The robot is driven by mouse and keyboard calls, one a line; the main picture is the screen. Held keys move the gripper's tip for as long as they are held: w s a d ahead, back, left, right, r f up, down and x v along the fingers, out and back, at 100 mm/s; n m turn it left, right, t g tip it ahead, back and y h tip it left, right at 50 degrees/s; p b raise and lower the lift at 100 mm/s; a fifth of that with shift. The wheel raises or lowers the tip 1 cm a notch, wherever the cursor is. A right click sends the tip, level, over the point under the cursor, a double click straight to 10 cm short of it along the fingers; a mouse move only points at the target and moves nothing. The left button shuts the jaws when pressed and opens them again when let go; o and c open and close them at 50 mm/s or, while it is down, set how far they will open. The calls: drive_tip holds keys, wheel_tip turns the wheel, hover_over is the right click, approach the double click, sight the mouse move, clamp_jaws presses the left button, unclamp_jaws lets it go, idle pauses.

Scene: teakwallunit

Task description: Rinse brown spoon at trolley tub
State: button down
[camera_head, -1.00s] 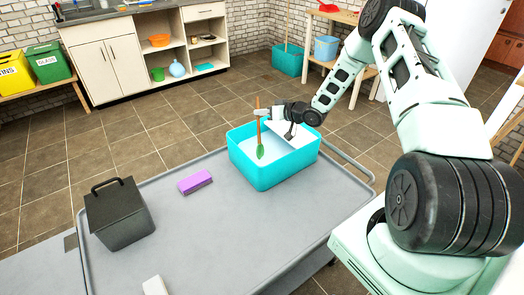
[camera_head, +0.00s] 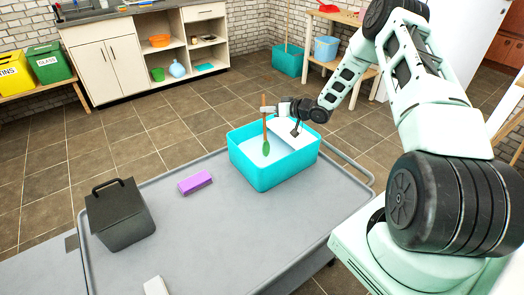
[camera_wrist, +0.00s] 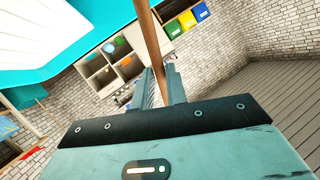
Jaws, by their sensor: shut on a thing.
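The brown spoon (camera_head: 265,124) has a brown handle and a green end. It hangs nearly upright over the turquoise tub (camera_head: 262,178), green end down inside the tub's outline. My gripper (camera_head: 268,109) is shut on the handle, above the tub's rim. In the wrist view the brown handle (camera_wrist: 149,42) stands between the fingers of my gripper (camera_wrist: 158,82). The tub stands on the grey trolley top (camera_head: 215,235) and has a white surface inside. I cannot tell whether the green end touches that surface.
A purple block (camera_head: 195,183) lies left of the tub. A dark lidded box with a handle (camera_head: 120,215) stands at the trolley's left, and a white item (camera_head: 155,286) lies at the front. The trolley top between them is clear.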

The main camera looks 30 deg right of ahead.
wheel_tip(320, 180, up, 9)
drive_tip(key=p, duration=0.6)
drive_tip(key=shift+f, duration=0.15)
idle(1.0)
